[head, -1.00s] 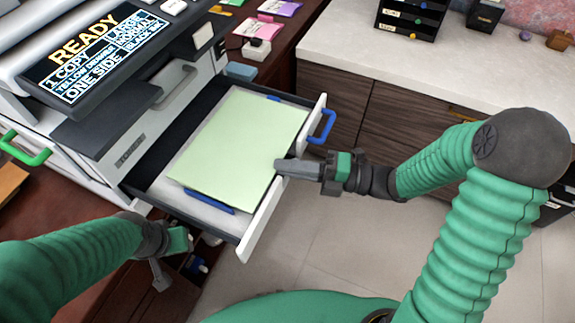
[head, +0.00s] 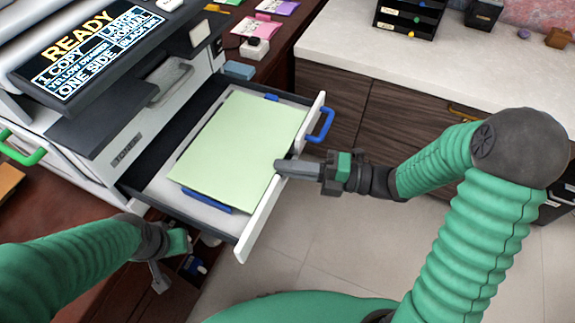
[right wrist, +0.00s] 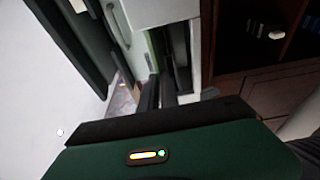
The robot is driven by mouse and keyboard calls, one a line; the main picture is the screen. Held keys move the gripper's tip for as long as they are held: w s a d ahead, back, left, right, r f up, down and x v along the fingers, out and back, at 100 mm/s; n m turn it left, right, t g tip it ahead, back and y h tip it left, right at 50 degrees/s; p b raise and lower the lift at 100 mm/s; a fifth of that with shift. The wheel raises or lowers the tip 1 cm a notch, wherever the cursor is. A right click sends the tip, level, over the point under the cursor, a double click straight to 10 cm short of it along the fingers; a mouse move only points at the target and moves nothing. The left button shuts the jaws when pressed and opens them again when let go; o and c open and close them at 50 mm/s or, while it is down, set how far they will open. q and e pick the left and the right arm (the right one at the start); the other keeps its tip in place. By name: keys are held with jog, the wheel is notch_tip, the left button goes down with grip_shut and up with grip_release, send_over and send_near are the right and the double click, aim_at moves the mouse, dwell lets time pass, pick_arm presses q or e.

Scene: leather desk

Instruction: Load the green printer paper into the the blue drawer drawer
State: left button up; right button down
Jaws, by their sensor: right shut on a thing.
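The green printer paper (head: 240,145) is a pale green stack lying in the open printer drawer (head: 262,218), which has a white front and a blue handle (head: 322,125). Blue guides (head: 207,201) show at the paper's edges. My right gripper (head: 283,167) reaches over the drawer front and is shut on the paper's near right edge. In the right wrist view its dark fingers (right wrist: 158,92) reach toward the drawer, with a strip of green between them. My left gripper (head: 168,262) hangs low, left of the drawer and apart from it; its finger gap is unclear.
The printer (head: 110,150) stands at the left, with a display (head: 85,50) reading READY and a second drawer with a green handle (head: 22,152). A white-topped cabinet (head: 430,65) stands at the right. Open floor (head: 310,240) lies in front of the drawer.

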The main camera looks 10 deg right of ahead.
jog(key=shift+f+b, duration=1.2)
jog(key=shift+f, duration=0.1)
jog(key=c, duration=1.5)
grip_release()
jog(key=shift+s, duration=0.1)
jog(key=p+v, duration=0.1)
jog(key=v, duration=1.5)
jog(key=shift+s+d, duration=0.1)
jog(key=shift+d, duration=0.2)
jog(key=shift+d, duration=0.2)
